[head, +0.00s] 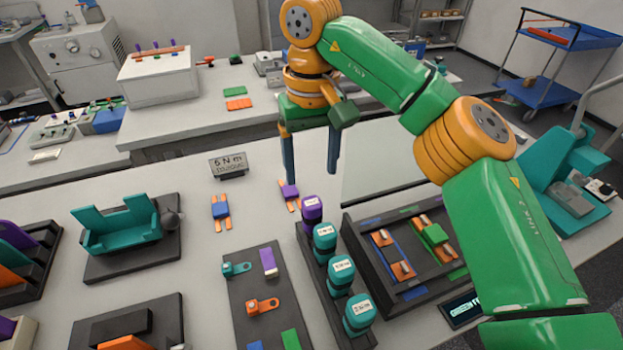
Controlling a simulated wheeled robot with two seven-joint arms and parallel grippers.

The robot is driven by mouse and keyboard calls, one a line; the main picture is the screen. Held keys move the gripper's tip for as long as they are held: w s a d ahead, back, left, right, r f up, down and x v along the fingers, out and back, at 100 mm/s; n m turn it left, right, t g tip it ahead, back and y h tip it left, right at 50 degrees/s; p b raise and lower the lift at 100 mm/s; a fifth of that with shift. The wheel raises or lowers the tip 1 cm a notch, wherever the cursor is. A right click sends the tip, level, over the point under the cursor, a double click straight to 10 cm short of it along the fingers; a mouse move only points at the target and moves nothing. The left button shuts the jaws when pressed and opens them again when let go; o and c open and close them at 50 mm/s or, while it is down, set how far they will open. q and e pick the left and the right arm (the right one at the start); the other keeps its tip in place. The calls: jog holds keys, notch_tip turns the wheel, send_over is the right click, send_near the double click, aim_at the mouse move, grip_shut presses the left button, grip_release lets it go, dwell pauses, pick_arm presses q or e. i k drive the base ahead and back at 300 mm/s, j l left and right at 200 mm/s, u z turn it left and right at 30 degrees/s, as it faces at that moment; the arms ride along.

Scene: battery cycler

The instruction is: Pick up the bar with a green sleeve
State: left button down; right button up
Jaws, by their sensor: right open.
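The bar with a green sleeve (434,235) lies in the dark tray (349,226) on the right of the bench, with copper-orange ends showing on both sides of the sleeve. My right gripper (311,176) is open and points down over the bench, to the left of and farther back than this bar. Nothing shows between its fingers. A bar with a purple sleeve (290,192) lies on the bench close to its left finger in the picture. A bar with a blue sleeve (220,209) lies farther left. My left gripper is not in view.
A row of capped bottles, one purple (312,208) and several teal (341,272), stands just left of the tray. A dark board (240,290) with small parts lies left of them. A teal fixture (118,228) sits at left.

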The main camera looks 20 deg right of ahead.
aim_at(434, 235)
jog(key=k, duration=1.5)
